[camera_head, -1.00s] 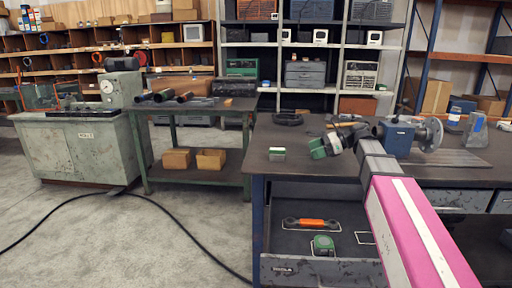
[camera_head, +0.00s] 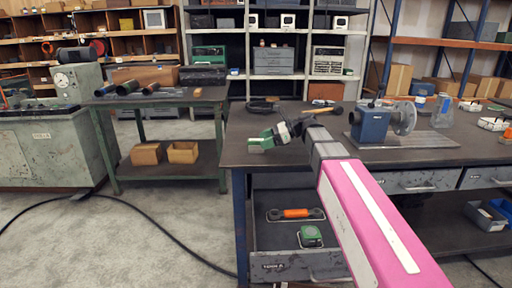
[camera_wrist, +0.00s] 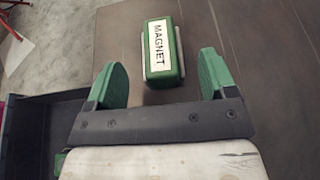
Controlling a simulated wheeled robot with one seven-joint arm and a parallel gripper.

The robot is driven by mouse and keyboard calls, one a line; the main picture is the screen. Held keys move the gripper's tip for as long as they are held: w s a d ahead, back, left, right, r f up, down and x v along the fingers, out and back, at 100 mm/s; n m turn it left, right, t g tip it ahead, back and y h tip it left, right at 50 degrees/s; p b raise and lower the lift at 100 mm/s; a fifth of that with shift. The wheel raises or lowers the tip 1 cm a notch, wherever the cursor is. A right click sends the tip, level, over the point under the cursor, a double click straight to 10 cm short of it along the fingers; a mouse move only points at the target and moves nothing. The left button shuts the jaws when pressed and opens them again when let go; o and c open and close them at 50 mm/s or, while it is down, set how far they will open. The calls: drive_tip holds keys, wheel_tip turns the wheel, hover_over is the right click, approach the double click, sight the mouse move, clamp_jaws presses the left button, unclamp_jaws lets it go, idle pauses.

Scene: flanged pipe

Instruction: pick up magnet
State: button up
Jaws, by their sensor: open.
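The magnet (camera_wrist: 162,50) is a small green block with a white label reading MAGNET. In the wrist view it lies on the dark bench top, just ahead of my gripper (camera_wrist: 162,80) and roughly centred between the two green fingers. My gripper is open and nothing is between its fingertips. In the head view my gripper (camera_head: 268,140) hangs over the front left part of the bench (camera_head: 400,157).
An open drawer (camera_head: 300,262) below holds an orange-handled tool (camera_head: 296,213) and a green tape measure (camera_head: 311,236). A blue vise-like fixture with a flanged part (camera_head: 371,124) stands to the right. A black clamp-like item (camera_head: 262,105) lies behind my gripper.

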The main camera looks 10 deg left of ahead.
sight(256, 142)
drive_tip(key=x, duration=0.4)
drive_tip(key=shift+a, duration=0.1)
drive_tip(key=c, duration=1.3)
drive_tip(key=shift+o, duration=0.2)
